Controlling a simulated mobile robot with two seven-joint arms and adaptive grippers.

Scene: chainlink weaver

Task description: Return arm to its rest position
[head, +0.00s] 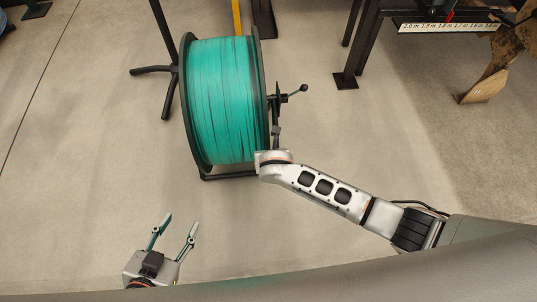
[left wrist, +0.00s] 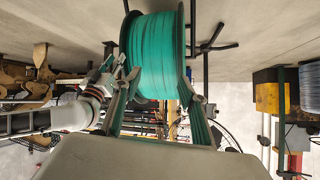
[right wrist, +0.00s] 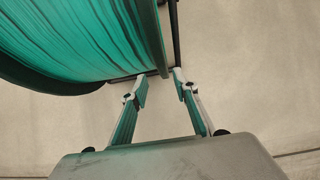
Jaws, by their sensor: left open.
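My left gripper (head: 181,222) is open and empty over bare floor at the lower left of the head view. In the left wrist view its two fingers (left wrist: 161,78) stand apart, with the large spool (left wrist: 160,50) beyond them. My right arm (head: 330,190) reaches in from the right, its wrist end beside the lower right of the green-wound spool (head: 222,100). In the right wrist view the right gripper's fingers (right wrist: 162,78) are apart with nothing seen between them. Their tips are close to the spool's dark flange and a stand post; contact cannot be told.
The spool sits on a black stand with splayed feet (head: 152,71) and a crank handle (head: 297,91). A dark-legged bench (head: 360,45) stands at the upper right, near a brown curved piece (head: 485,80). Bare floor (head: 90,160) lies left of the spool.

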